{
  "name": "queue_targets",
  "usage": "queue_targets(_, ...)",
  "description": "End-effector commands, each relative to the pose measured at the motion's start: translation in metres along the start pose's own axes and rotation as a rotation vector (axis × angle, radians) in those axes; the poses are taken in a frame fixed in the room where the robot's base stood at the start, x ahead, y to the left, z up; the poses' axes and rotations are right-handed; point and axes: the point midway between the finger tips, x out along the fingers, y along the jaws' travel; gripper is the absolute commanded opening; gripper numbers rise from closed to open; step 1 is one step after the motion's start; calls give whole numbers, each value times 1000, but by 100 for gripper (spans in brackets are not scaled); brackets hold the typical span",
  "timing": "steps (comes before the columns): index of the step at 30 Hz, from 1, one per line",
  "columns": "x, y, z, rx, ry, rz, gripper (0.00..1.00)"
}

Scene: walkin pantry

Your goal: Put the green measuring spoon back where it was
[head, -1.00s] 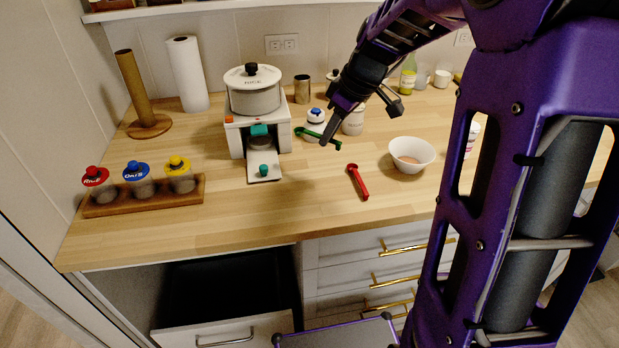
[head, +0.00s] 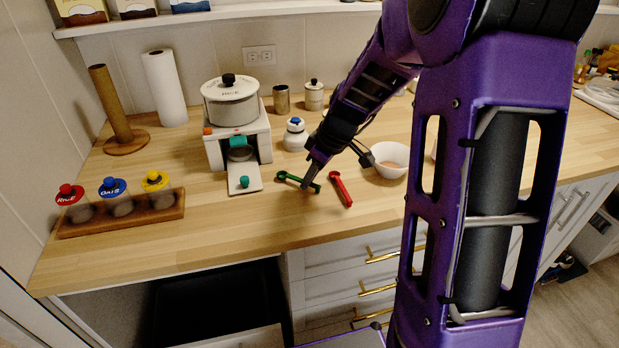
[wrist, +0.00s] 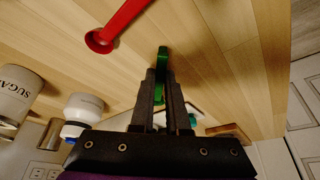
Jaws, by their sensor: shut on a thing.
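The green measuring spoon (head: 288,177) is in my gripper (head: 309,184), above or at the counter, left of the red measuring spoon. I cannot tell whether it touches the wood. In the wrist view the green spoon (wrist: 162,60) sticks out between the two dark fingers of my gripper (wrist: 160,85), which are shut on it. Part of it is hidden by the fingers. The red measuring spoon (head: 341,190) lies on the counter just right of my gripper; its round end (wrist: 99,41) shows in the wrist view.
A white dispenser (head: 262,146) with a pot (head: 230,108) stands to the left. A small white jar with a blue knob (head: 295,138) is behind the spoons. A white bowl (head: 389,160) is to the right. A rack (head: 170,212) holds three jars. The front counter (head: 270,225) is clear.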

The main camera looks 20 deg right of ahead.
Motion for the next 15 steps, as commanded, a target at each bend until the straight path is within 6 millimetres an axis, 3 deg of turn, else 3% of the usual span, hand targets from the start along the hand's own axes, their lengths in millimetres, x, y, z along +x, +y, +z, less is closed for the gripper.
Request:
queue_targets(4,4,0,2,0,0,0,0)
queue_targets(5,3,0,1,0,0,0,17)
queue_targets(9,2,0,1,0,0,0,42)
queue_targets(15,2,0,1,0,0,0,43)
